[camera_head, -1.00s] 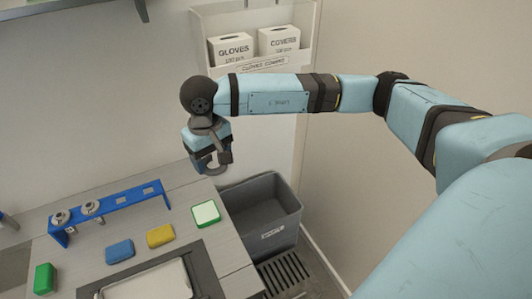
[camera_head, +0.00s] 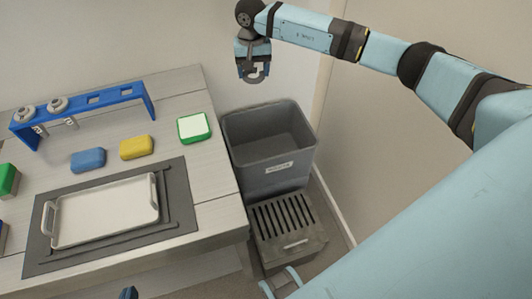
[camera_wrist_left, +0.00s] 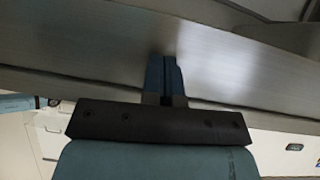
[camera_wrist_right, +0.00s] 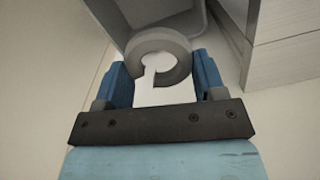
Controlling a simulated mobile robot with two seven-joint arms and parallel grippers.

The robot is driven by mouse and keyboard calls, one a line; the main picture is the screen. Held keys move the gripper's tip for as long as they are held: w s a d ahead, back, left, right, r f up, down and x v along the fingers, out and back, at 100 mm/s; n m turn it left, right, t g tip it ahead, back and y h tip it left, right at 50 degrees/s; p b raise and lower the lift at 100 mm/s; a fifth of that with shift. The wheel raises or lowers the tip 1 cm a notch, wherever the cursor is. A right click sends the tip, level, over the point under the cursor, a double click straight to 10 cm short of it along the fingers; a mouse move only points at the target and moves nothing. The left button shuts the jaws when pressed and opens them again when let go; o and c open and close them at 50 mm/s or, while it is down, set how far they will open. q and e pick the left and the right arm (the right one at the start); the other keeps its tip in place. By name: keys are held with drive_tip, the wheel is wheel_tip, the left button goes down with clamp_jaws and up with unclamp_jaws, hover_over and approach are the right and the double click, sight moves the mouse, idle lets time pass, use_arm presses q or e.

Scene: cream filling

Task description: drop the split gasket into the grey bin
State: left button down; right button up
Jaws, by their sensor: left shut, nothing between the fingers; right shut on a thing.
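The split gasket (camera_head: 258,73) is a grey ring with a gap in it. My right gripper (camera_head: 253,66) is shut on it. In the right wrist view the gasket (camera_wrist_right: 172,50) sits between the two blue fingers, its gap facing the palm. The grey bin (camera_head: 268,176) stands on the floor beside the bench, open at the top and empty as far as I see. In the head view the gasket appears above the bin's far rim, apart from it. My left gripper (camera_wrist_left: 163,78) is shut and empty near the bench edge; only a tip shows at the head view's bottom.
A slatted grey box (camera_head: 288,228) stands in front of the bin. The bench holds a blue rack (camera_head: 85,112) with grey rings, a tray (camera_head: 105,210) on a dark mat, and blue (camera_head: 88,160), yellow (camera_head: 137,147) and green-white (camera_head: 194,127) blocks. A wall is behind the bin.

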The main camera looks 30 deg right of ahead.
use_arm(q)
wheel_tip(320, 180, down, 10)
drive_tip(key=d+b, duration=0.1)
drive_tip(key=b, duration=1.1)
drive_tip(key=r+t+b, duration=0.1)
drive_tip(key=w+d+r+h+b, duration=0.1)
drive_tip(key=w+d+r+t+h+b, duration=0.1)
drive_tip(key=r, duration=0.1)
drive_tip(key=shift+d+t, duration=0.2)
drive_tip(key=shift+t, duration=0.1)
use_arm(e)
drive_tip(key=w+d+f+m, duration=0.1)
drive_tip(key=d+f, duration=0.2)
drive_tip(key=f, duration=0.6)
drive_tip(key=w+d+f+m, duration=0.1)
drive_tip(key=d+f, duration=0.3)
drive_tip(key=f, duration=0.6)
drive_tip(key=w+d+f+m, duration=0.1)
drive_tip(key=w+d+f, duration=0.1)
drive_tip(key=f, duration=0.7)
drive_tip(key=shift+d+f+m, duration=0.15)
drive_tip(key=shift+d+m, duration=0.25)
drive_tip(key=shift+d, duration=0.3)
drive_tip(key=o, duration=1)
